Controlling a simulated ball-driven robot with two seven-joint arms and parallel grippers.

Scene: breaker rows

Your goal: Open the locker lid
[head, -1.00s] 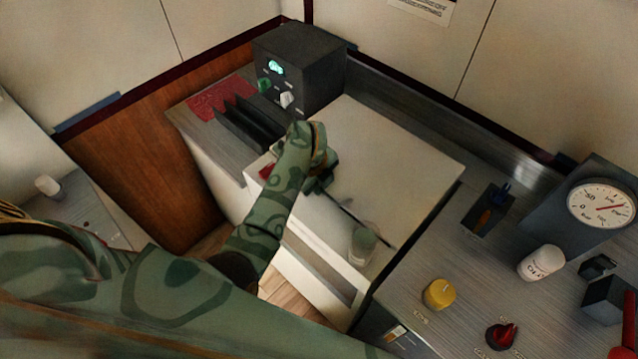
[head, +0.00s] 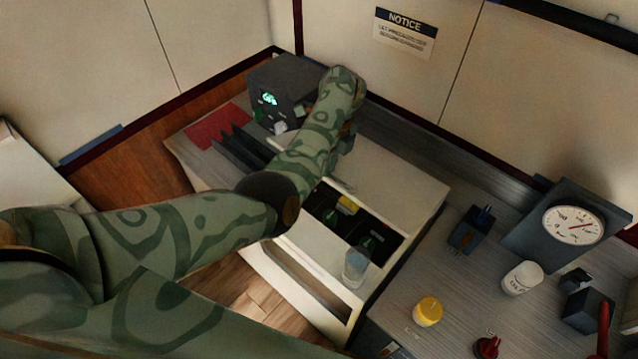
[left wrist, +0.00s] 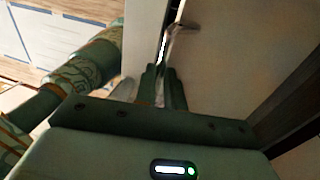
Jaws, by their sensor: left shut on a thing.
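The locker (head: 281,262) is a white box in the middle of the head view. Its white lid (head: 400,172) lies flat, set back toward the wall, with the front part of the top uncovered. Dark compartments (head: 385,232) show there, holding green-marked items and a yellow one (head: 348,205). My left gripper (head: 343,140) is over the lid, largely hidden by my arm. In the left wrist view the left gripper (left wrist: 164,88) is shut on a thin grey handle (left wrist: 181,29) at the lid's edge; the exact contact is hard to see. My right gripper is out of view.
A clear cup (head: 355,268) stands at the locker's front right. A dark control box (head: 285,90), black upright plates (head: 240,150) and a red sheet (head: 216,124) are behind left. The right counter holds a gauge (head: 572,225), a white jar (head: 522,278) and a yellow knob (head: 428,311).

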